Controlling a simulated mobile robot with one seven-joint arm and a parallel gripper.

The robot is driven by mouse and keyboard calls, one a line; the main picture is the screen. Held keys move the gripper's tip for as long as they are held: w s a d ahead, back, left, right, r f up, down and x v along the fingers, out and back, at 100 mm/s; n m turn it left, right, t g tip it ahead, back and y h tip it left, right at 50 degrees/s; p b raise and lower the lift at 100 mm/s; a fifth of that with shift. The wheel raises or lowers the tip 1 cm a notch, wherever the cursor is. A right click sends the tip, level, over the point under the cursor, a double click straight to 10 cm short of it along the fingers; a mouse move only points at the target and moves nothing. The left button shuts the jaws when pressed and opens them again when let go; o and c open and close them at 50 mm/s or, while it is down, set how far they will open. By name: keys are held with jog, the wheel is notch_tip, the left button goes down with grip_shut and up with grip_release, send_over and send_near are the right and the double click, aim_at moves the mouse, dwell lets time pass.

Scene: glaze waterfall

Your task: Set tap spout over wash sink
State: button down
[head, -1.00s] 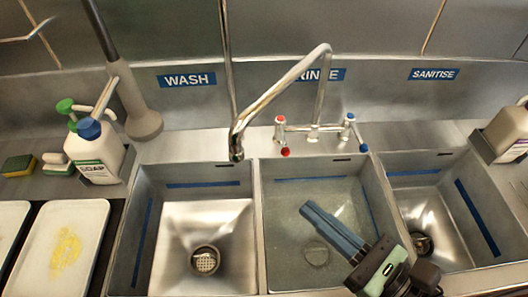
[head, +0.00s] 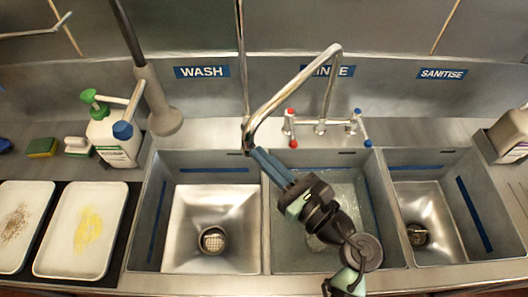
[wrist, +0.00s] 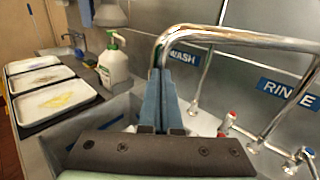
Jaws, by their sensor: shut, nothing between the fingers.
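The chrome tap spout (head: 290,97) rises between the red and blue handles and slants left. Its downturned end shows near the back right corner of the wash sink (head: 191,225), close to the divider with the rinse sink (head: 340,225). My gripper (head: 256,153) is shut and empty, its blue fingers reaching up from over the rinse sink to the spout's end. In the wrist view the fingertips (wrist: 159,72) overlap the spout's bend (wrist: 164,46). I cannot tell whether they touch it. The spout's tip is partly hidden by the fingers there.
The tap's red (head: 290,113) and blue (head: 357,113) handles stand behind the rinse sink. A soap bottle (head: 118,140) and trays (head: 60,262) are at left. The sanitise sink (head: 430,205) is at right. A thin upright pipe (head: 243,60) stands behind the spout.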

dwell(0.3)
jog(key=w+a+m+t+h, duration=0.1)
jog(key=w+a+h, duration=0.1)
jog(key=w+a, duration=0.8)
jog(key=shift+w+a+m, duration=0.3)
jog(key=shift+w+a, duration=0.05)
jog(key=shift+a, duration=0.25)
jog(key=shift+s, duration=0.1)
